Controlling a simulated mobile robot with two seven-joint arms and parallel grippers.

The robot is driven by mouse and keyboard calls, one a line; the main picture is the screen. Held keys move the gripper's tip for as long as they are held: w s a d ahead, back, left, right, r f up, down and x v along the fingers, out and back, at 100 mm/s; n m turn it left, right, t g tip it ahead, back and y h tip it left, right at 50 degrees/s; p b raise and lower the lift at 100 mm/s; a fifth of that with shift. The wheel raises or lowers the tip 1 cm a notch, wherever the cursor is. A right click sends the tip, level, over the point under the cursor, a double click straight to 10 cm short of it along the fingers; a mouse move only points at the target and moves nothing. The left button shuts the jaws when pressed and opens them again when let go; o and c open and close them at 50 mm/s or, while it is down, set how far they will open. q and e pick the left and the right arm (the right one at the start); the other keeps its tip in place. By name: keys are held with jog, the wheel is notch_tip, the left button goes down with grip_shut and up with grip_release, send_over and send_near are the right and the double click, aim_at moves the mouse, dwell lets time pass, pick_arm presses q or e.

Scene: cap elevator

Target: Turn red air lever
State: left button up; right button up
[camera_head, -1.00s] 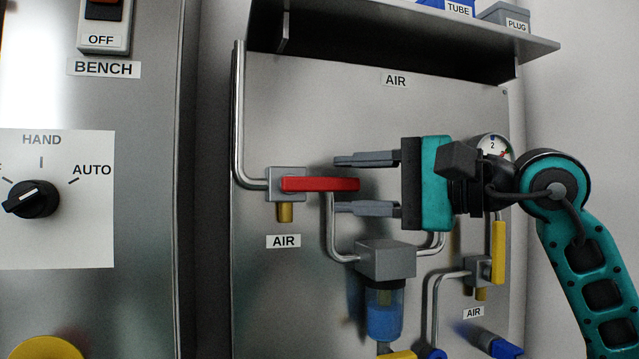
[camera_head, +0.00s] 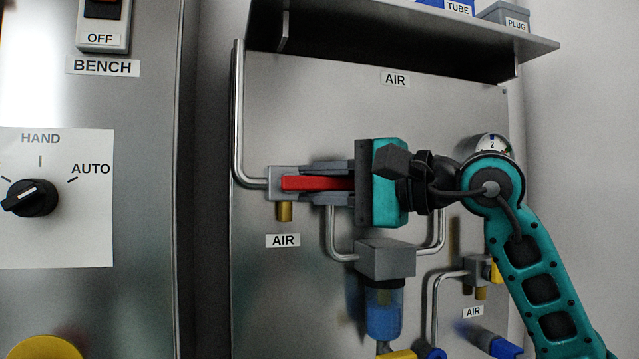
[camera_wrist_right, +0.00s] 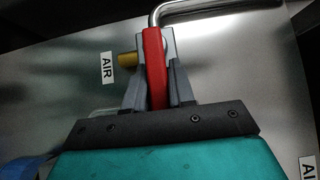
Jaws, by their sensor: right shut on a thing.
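The red air lever (camera_head: 312,184) lies level, pointing right from its grey valve block (camera_head: 283,180) on the steel panel. A brass fitting (camera_head: 285,211) hangs under the block. My right gripper (camera_head: 326,183) is shut on the red lever, one finger above it and one below. In the right wrist view the red lever (camera_wrist_right: 154,66) runs between the two grey fingers (camera_wrist_right: 155,88), and its inner end is hidden by the palm. My left gripper is not in view.
A grey filter block (camera_head: 385,259) with a blue bowl sits below my right gripper. A shelf (camera_head: 400,28) juts out above. A gauge (camera_head: 492,145) and a second valve (camera_head: 476,270) are partly behind my right arm. The bench cabinet (camera_head: 120,200) stands left.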

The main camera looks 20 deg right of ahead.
grip_shut()
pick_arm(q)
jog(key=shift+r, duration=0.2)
